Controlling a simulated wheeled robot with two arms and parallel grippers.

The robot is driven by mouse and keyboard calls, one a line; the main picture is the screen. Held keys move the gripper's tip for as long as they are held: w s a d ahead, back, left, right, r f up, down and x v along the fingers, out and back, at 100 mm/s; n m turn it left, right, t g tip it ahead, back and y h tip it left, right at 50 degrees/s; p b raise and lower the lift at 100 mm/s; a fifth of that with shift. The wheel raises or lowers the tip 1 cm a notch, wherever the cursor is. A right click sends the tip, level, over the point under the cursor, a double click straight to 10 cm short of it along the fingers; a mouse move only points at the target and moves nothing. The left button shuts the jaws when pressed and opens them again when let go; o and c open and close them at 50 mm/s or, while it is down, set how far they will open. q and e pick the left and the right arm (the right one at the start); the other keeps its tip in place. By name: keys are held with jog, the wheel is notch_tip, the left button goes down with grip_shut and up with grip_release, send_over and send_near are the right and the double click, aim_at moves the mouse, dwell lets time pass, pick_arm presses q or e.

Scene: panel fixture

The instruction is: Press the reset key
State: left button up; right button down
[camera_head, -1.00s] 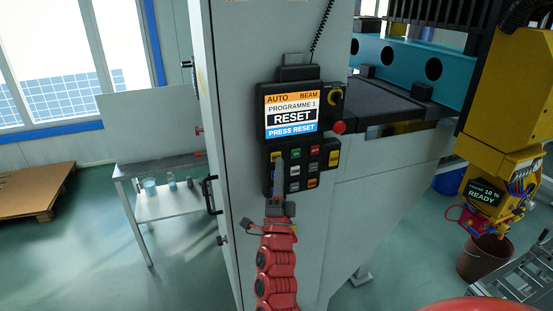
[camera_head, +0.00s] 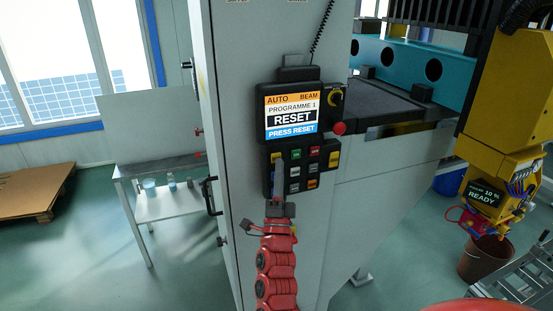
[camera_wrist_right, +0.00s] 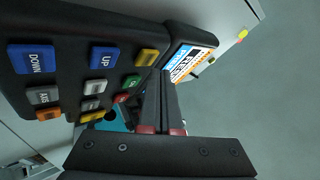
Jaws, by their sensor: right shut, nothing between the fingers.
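The control panel (camera_head: 291,118) hangs on the grey cabinet. Its screen reads "RESET" and "PRESS RESET". Its keypad has green, red, grey, orange, yellow and blue keys. In the right wrist view the blue UP key (camera_wrist_right: 104,58), blue DOWN key (camera_wrist_right: 31,58) and AXIS key (camera_wrist_right: 43,97) are readable. I cannot read which key is the reset key. My right gripper (camera_head: 277,172) is shut and empty, in front of the keypad's left column and partly hiding it. In the wrist view its fingers (camera_wrist_right: 160,75) point past the keys towards the screen; contact cannot be told. My left gripper is not in view.
A cabinet handle (camera_head: 211,195) sticks out left of my arm. A yellow machine head (camera_head: 505,120) and a bucket (camera_head: 481,258) stand at right.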

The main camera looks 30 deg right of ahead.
dwell(0.8)
jog(key=shift+w+d+b, duration=0.1)
jog(key=shift+w+b, duration=0.35)
jog(key=shift+b, duration=0.2)
jog(key=shift+w+d+b, duration=0.1)
jog(key=shift+w+b, duration=0.25)
dwell(0.4)
jog(key=shift+s, duration=0.1)
jog(key=shift+s+a+b, duration=0.2)
jog(key=shift+s+b, duration=0.25)
jog(key=shift+s, duration=0.25)
